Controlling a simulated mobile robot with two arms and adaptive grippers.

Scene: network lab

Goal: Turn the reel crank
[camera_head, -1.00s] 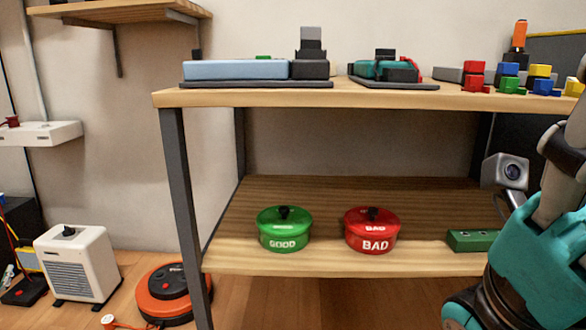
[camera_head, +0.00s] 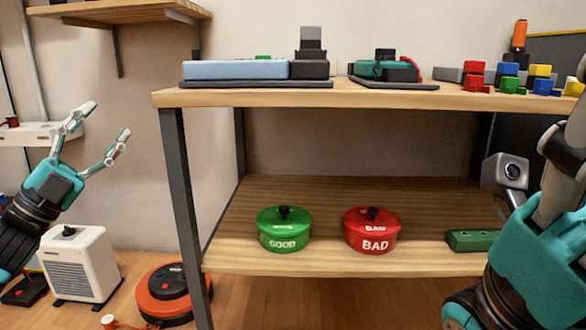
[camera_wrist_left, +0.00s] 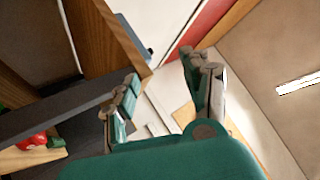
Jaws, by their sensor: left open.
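The reel (camera_head: 172,292) is a round orange drum with a dark top, lying on the floor left of the shelf's front leg. A small dark part rises on its top; I cannot tell its crank clearly. My left gripper (camera_head: 108,119) is open and empty, raised in the air above and left of the reel, fingers pointing up and right. In the left wrist view, its two fingers (camera_wrist_left: 160,78) stand apart with nothing between them; I cannot make out the reel there. My right arm stands at the right edge, its fingers not clearly visible.
A white heater-like box (camera_head: 80,262) stands left of the reel. The wooden shelf (camera_head: 300,262) holds a green GOOD pot (camera_head: 284,236) and a red BAD pot (camera_head: 372,236). A white wall ledge (camera_head: 28,141) is behind my left gripper.

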